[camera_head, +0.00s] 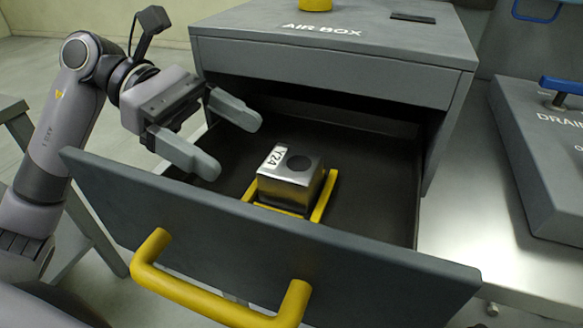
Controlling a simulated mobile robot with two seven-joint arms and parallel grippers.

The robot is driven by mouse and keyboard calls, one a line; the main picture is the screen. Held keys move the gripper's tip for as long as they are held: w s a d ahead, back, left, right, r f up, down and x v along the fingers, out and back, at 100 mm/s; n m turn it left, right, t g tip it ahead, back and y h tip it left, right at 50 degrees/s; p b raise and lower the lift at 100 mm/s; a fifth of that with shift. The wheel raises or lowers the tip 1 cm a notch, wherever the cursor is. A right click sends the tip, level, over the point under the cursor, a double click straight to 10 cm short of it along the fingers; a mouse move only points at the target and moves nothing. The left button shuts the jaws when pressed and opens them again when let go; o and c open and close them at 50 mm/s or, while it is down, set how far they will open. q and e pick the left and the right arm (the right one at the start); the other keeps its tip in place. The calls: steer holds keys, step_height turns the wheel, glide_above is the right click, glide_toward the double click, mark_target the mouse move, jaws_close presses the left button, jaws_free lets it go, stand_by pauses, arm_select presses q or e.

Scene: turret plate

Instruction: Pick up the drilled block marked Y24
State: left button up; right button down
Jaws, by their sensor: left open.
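The drilled block marked Y24 (285,190) is a metal block with a dark round hole and a white Y24 label on top. It sits in the open drawer (385,190), between low yellow rails (325,197). My left gripper (237,145) is open and empty. Its fingers are above the left part of the drawer, to the left of the block and apart from it. My right gripper does not show.
The drawer belongs to a grey cabinet marked AIR BOX (320,62). Its front panel (330,255) carries a yellow handle (215,303). A grey box marked DRAIN (540,150) with a blue handle stands at right on a metal surface (470,215).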

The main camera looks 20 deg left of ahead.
mark_target(286, 160)
arm_select(q)
steer(key=d, duration=0.4)
steer(key=shift+s+d, duration=0.1)
steer(key=shift+d, duration=0.15)
steer(key=x, duration=0.5)
steer(key=shift+p, duration=0.3)
steer(key=shift+c, duration=0.3)
steer(key=shift+r, duration=0.1)
steer(key=c, duration=1.3)
steer(key=shift+r, duration=0.1)
